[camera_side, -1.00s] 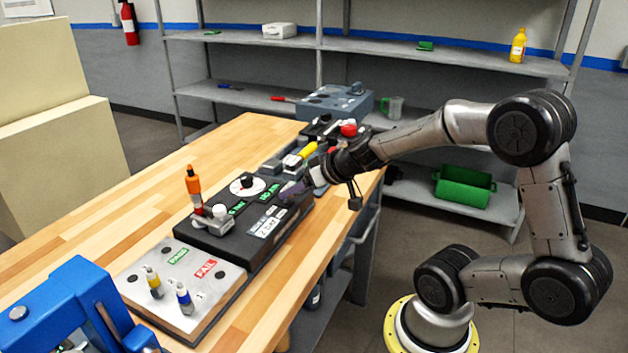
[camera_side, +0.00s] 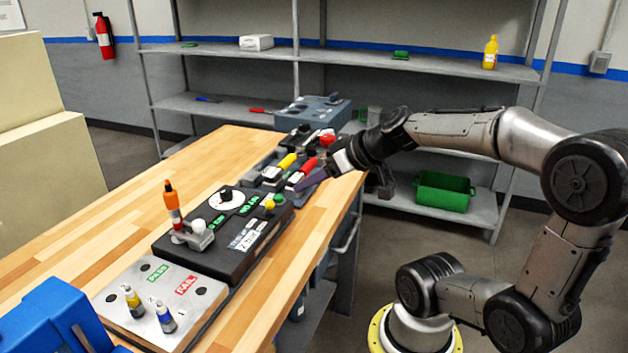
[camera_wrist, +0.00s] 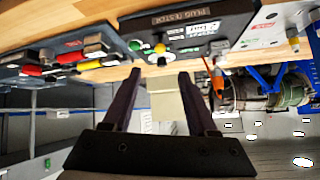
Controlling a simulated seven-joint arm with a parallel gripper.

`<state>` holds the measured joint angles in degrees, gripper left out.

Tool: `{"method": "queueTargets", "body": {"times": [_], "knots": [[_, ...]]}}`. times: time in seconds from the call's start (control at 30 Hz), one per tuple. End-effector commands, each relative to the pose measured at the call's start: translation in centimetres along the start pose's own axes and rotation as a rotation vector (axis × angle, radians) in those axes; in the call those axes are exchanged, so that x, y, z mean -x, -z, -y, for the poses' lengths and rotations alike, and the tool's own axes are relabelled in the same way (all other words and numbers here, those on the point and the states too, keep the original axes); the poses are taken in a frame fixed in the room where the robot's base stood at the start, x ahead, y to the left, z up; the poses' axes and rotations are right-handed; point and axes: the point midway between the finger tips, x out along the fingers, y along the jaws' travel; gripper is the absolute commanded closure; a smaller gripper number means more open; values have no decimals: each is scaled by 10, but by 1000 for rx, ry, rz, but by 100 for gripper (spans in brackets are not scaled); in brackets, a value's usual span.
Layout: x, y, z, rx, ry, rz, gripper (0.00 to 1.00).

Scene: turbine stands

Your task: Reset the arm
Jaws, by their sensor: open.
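My gripper (camera_side: 309,183) is open and empty, its dark purple fingers in the air by the right edge of the bench. In the wrist view my gripper (camera_wrist: 160,78) shows two separate fingers with nothing between them. The black tester box (camera_side: 205,248) with a white dial (camera_side: 226,201) lies to the left of it and nearer the camera. An orange-handled tool (camera_side: 171,200) stands upright in a grey holder on the box. Small yellow (camera_side: 269,204) and green (camera_side: 278,199) pieces sit at the box's right end.
A pale PASS/FAIL board (camera_side: 150,275) carries two small plugs, yellow (camera_side: 134,302) and blue (camera_side: 165,318). Yellow (camera_side: 287,161) and red (camera_side: 304,166) handled items lie near my gripper. A blue fixture (camera_side: 50,320) is at the front left. The bench's left side (camera_side: 130,220) is clear.

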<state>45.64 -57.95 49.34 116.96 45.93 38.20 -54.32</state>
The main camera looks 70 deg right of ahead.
Motion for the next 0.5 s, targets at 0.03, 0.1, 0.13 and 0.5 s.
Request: {"method": "queueTargets", "body": {"times": [0.03,0.1,0.13,0.5], "knots": [[0,0,0,0,0,0,42],[0,0,0,0,0,0,42],[0,0,0,0,0,0,42],[1,6,45,120,111,10,42]]}}
